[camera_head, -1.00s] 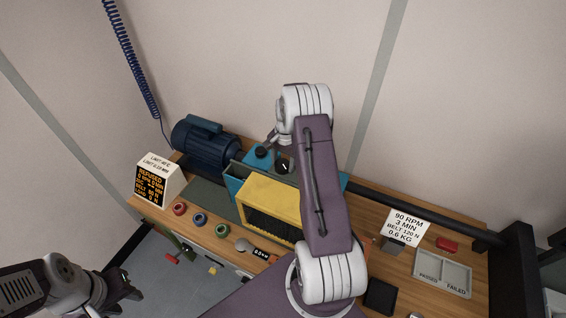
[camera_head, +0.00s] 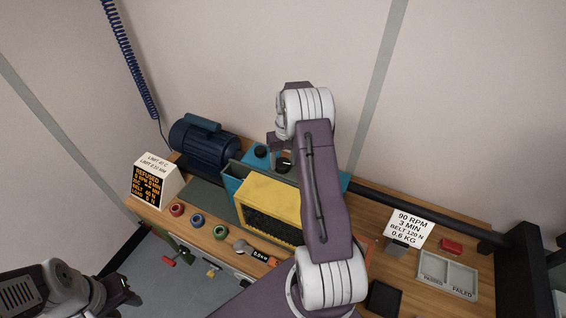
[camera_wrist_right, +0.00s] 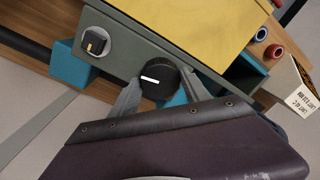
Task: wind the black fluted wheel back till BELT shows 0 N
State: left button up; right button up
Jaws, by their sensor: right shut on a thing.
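The black fluted wheel (camera_wrist_right: 158,80), with a white mark on its face, is on the grey-green side of the rig in the right wrist view. My right gripper (camera_wrist_right: 161,79) is shut on it, one finger on each side. In the head view my right arm hides much of the rig, and my right gripper (camera_head: 277,147) shows partly behind the yellow mesh guard (camera_head: 270,198). The black display (camera_head: 148,186) at left reads REFUSED at the top; its small BELT figure is not clear. My left gripper (camera_head: 129,291) is low at left, away from the bench; its jaws are unclear.
A blue motor (camera_head: 203,143) stands behind the rig. A yellow-marked knob (camera_wrist_right: 95,44) is beside the wheel. Several coloured rings, including a red one (camera_head: 177,210), lie in front. A sign (camera_head: 409,227) and a grey two-part tray (camera_head: 447,274) are at right.

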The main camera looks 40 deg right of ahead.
aim_at(284, 161)
jog(key=shift+w+r+n, duration=0.1)
jog(key=shift+w+n, duration=0.1)
jog(key=shift+n, duration=2.1)
jog(key=shift+b, duration=0.3)
jog(key=o, duration=1.3)
jog(key=shift+o, duration=0.4)
notch_tip(284, 161, up, 9)
jog(key=b, duration=0.2)
jog(key=shift+d+b, duration=0.3)
jog(key=shift+b, duration=0.05)
